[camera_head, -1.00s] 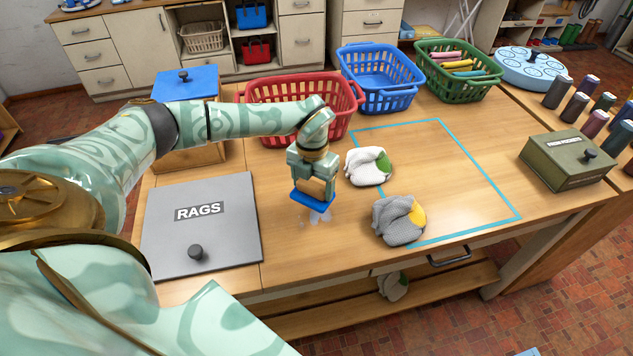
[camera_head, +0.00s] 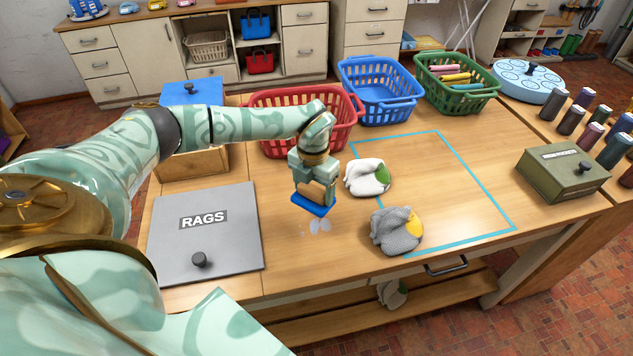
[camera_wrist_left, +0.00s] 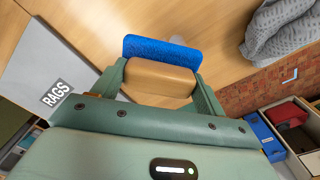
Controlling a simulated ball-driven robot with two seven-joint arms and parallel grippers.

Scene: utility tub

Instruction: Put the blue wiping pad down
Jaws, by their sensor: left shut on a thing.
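The blue wiping pad (camera_head: 310,206) has a tan block-like handle (camera_head: 316,191). My left gripper (camera_head: 315,184) is shut on that handle, pad side down, over the wooden table. In the left wrist view the pad (camera_wrist_left: 162,52) and tan handle (camera_wrist_left: 160,78) show between the two fingers of my left gripper (camera_wrist_left: 160,84). A pale wet-looking smear (camera_head: 319,225) lies on the table just in front of the pad. I cannot tell for certain whether the pad touches the table. My right gripper is not in view.
A white-green glove (camera_head: 368,177) and a grey-yellow glove (camera_head: 396,231) lie right of the pad, by a teal-outlined area (camera_head: 455,180). The grey RAGS lid (camera_head: 205,235) is at left. Red (camera_head: 300,115), blue (camera_head: 378,88) and green (camera_head: 455,82) baskets stand behind.

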